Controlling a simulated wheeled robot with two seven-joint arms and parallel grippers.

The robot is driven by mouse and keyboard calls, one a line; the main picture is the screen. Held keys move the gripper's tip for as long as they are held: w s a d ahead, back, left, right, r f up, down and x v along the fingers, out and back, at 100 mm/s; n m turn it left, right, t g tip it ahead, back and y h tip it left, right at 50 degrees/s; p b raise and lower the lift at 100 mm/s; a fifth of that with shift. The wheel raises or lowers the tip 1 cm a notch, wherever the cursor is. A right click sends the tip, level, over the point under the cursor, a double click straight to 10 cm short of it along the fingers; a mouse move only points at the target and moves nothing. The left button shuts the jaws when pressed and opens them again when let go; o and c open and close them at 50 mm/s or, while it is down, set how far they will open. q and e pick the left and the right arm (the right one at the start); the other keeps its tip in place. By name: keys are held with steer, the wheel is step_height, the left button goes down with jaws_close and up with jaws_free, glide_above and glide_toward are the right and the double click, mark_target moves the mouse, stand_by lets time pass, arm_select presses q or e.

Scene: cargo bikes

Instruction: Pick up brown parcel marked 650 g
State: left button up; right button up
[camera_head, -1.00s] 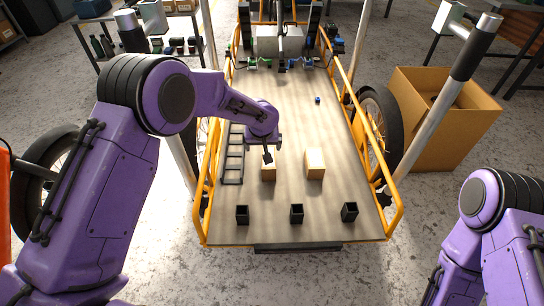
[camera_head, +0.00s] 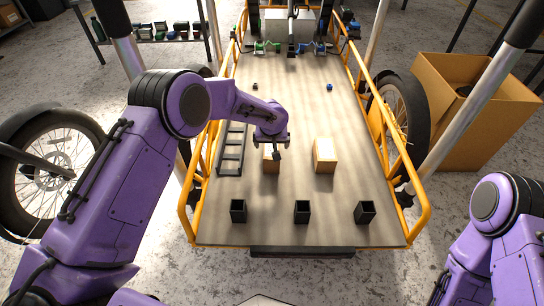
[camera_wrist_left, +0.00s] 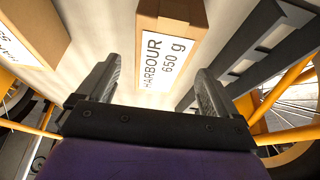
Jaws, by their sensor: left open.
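The brown parcel marked 650 g (camera_wrist_left: 172,38) lies on the cargo bed, its white label reading HARBOUR 650 g in the left wrist view. In the head view it is the left one of two parcels (camera_head: 271,165), partly hidden by my gripper. My left gripper (camera_head: 276,152) is open above it. In the wrist view the parcel shows between and beyond the two fingers (camera_wrist_left: 158,75), and no grip on it shows. A second brown parcel (camera_head: 325,155) stands to the right; its label is cut off in the wrist view (camera_wrist_left: 35,30). My right gripper is out of view.
A black ladder-like rack (camera_head: 231,150) lies left of the parcels. Several small black open boxes (camera_head: 302,211) line the near edge. Orange rails (camera_head: 405,170) bound the cargo bed (camera_head: 300,110). A large cardboard box (camera_head: 475,110) stands on the floor at right.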

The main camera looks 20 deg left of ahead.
mark_target(272, 148)
arm_select(q)
steer(key=b+x, duration=0.1)
steer(key=x, duration=0.2)
steer(key=shift+f, duration=0.4)
steer(key=shift+r, duration=0.1)
steer(key=shift+f, duration=0.25)
steer(key=c, duration=1.6)
steer(key=shift+r, duration=0.1)
